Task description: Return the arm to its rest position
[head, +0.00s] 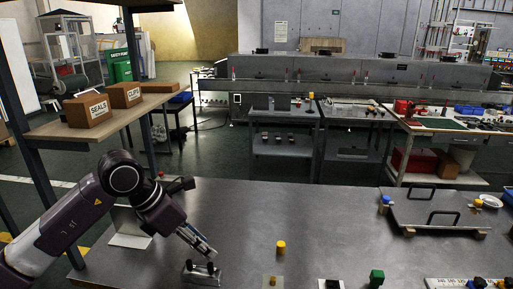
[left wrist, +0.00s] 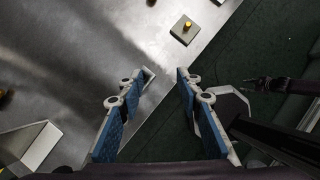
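My left arm (head: 122,180) comes in from the left, bent over the left part of the grey metal table (head: 330,215). Its gripper (head: 212,260) is above the table near the front edge of the head view. In the left wrist view the gripper (left wrist: 165,72) shows two blue-padded fingers held apart, with nothing between them. Beyond the fingertips a small plate with a yellow peg (left wrist: 184,29) lies near the table's edge.
A pale angled bracket (head: 128,230) stands beside my left arm. A shelf (head: 120,118) with boxes (head: 90,109) rises close behind it. A yellow-topped peg (head: 281,248), a green block (head: 376,278) and a handled plate (head: 432,210) are on the table. The table's middle is mostly clear.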

